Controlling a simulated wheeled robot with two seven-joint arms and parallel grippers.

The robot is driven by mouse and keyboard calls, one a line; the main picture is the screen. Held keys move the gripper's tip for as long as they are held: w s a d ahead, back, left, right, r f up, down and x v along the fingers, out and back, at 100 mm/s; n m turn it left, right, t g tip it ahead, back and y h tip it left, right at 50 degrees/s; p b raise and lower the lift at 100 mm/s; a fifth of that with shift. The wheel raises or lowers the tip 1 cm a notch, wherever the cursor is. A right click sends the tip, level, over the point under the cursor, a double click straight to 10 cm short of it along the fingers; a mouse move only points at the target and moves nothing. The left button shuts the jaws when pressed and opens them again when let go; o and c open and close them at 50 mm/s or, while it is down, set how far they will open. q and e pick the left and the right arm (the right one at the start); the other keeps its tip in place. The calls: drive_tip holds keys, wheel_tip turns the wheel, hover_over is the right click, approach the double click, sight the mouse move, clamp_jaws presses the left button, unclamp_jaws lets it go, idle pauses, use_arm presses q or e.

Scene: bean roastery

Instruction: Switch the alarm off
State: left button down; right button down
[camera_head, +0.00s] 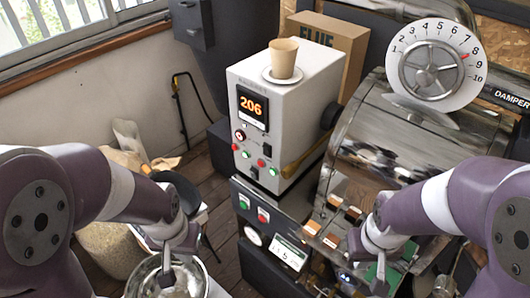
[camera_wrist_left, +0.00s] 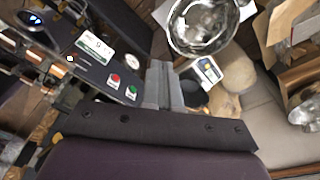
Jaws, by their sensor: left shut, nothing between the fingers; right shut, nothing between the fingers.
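A white control box (camera_head: 285,95) stands on the roaster, with a lit display (camera_head: 252,107) reading 206 in orange. Below the display are a round red-and-white dial (camera_head: 240,135), several small red and green buttons or lamps, and black switches (camera_head: 254,173). I cannot tell which control belongs to the alarm. My left gripper (camera_head: 168,278) is shut and empty at the lower left, over a metal bowl and left of the box; it also shows in the left wrist view (camera_wrist_left: 163,85). My right gripper (camera_head: 380,278) is shut and empty in front of the roaster, right of the box.
A dark lower panel carries a green button (camera_head: 243,202), a red button (camera_head: 263,215) and a small screen (camera_head: 288,252). A cup (camera_head: 283,57) on a saucer stands on the box. The damper dial (camera_head: 433,68) is at upper right. The metal bowl (camera_wrist_left: 203,25) is near my left gripper.

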use_arm(q)
drive_tip(key=shift+d+f, duration=0.1)
drive_tip(key=d+f+m+g+b, duration=0.1)
drive_tip(key=d+f+m+b, duration=0.1)
drive_tip(key=d+f, duration=0.3)
drive_tip(key=w+d+f+m+t+h+b, duration=0.1)
drive_tip(key=w+d+f+m+t, duration=0.1)
drive_tip(key=w+f+m+t, duration=0.25)
drive_tip(key=w+d+f+m+t+b, duration=0.1)
drive_tip(key=w+d+f+m+t, duration=0.15)
drive_tip(key=w+f, duration=0.4)
drive_tip(key=w+a+r+m+t+y, duration=0.2)
drive_tip(key=w+r+m+t+y, duration=0.1)
drive_tip(key=w+r+m+t, duration=0.7)
wheel_tip(320, 180, up, 4)
drive_tip(key=w+m, duration=0.1)
drive_tip(key=m, duration=0.3)
drive_tip(key=shift+f+m+t, duration=0.2)
drive_tip(key=shift+m+t, duration=0.1)
drive_tip(key=shift+w, duration=0.15)
